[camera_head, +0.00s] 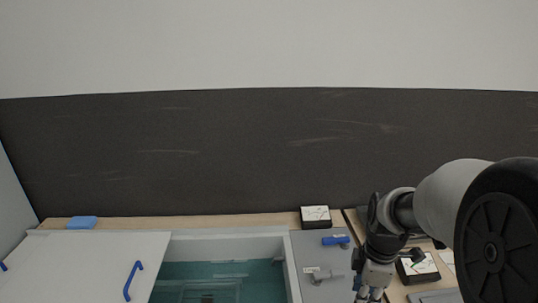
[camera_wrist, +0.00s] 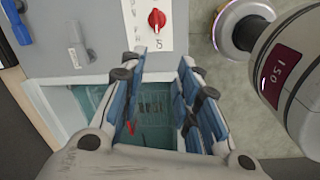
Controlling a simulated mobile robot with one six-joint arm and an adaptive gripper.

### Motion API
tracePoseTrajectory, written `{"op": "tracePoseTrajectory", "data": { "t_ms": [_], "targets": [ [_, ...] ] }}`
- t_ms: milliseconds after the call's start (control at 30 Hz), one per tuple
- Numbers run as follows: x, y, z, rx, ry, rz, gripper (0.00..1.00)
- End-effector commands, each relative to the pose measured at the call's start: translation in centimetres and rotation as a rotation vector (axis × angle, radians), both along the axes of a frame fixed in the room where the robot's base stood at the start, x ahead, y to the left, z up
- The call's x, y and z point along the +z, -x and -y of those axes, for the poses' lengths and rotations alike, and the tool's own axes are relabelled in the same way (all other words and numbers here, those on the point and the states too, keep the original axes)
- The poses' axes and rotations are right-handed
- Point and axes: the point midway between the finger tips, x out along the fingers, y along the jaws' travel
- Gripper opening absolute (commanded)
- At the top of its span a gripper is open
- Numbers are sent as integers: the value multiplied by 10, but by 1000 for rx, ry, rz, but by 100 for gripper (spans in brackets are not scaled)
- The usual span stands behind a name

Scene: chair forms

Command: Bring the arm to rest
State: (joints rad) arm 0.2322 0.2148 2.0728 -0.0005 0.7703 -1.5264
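My arm reaches in from the right side of the head view, with my gripper (camera_head: 372,290) pointing down near the bottom edge. In the wrist view my gripper (camera_wrist: 160,80) has its blue-padded fingers spread apart, with nothing between them. The fingers are seen over a teal-floored basin and a grey worktop edge. The fingertips are only partly visible in the head view.
A pale-walled basin (camera_head: 228,246) lies left of my gripper, beside a white lid (camera_head: 80,262) with blue handles. A red knob (camera_wrist: 157,20) shows in the wrist view.

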Motion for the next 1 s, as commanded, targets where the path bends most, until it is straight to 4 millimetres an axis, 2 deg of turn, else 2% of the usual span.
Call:
{"op": "tracePoseTrajectory", "data": {
  "t_ms": [33, 200, 400, 600, 700, 1000],
  "targets": [
    [23, 11, -11, -86, -3, 38, 30],
    [74, 58, -43, -435, -50, 131, 30],
    [108, 120, -72, -834, -158, 230, 30],
    [116, 166, -88, -1132, -275, 282, 30],
    [116, 177, -91, -1215, -310, 291, 30],
    [115, 182, -92, -1263, -329, 292, 30]
  ]
}}
